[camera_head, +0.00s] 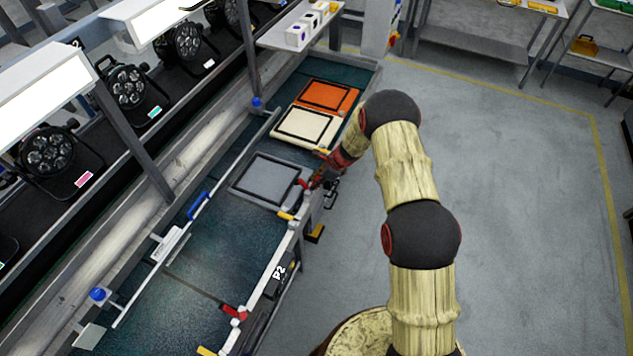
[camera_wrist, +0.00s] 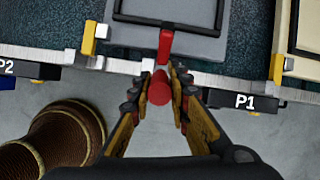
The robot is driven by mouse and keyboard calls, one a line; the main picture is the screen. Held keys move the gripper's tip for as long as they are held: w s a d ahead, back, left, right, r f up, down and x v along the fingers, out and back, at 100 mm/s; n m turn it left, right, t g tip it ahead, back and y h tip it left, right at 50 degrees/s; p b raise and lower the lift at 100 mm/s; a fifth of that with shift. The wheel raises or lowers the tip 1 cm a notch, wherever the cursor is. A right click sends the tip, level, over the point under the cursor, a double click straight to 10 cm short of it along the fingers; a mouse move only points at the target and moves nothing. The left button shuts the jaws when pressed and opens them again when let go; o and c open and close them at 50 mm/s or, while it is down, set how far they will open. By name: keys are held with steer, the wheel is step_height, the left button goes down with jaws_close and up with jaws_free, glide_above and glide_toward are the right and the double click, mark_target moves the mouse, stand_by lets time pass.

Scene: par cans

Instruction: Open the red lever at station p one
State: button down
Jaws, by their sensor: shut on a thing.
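The red lever (camera_wrist: 165,44) is at the bench's front edge, just left of the P1 label (camera_wrist: 245,101) in the wrist view. Its round red knob (camera_wrist: 159,90) lies between the fingers of my gripper (camera_wrist: 160,76), which is shut on it. In the head view my gripper (camera_head: 314,181) is at the bench edge, and the red lever (camera_head: 303,184) shows only in part beside it. The fingers hide the knob there.
A grey framed plate (camera_head: 268,180) lies on the bench behind the lever. Yellow blocks (camera_wrist: 89,38) (camera_wrist: 276,67) stand on the edge at both sides. Another red lever (camera_head: 235,313) is nearer, by the P2 label (camera_head: 279,271). Orange (camera_head: 327,95) and cream panels lie farther back. The right floor is clear.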

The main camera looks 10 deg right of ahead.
steer(key=shift+w, duration=0.1)
steer(key=c, duration=1.7)
jaws_free()
steer(key=shift+a, duration=0.1)
steer(key=shift+c, duration=0.2)
steer(key=shift+o, duration=0.4)
steer(key=v, duration=1.2)
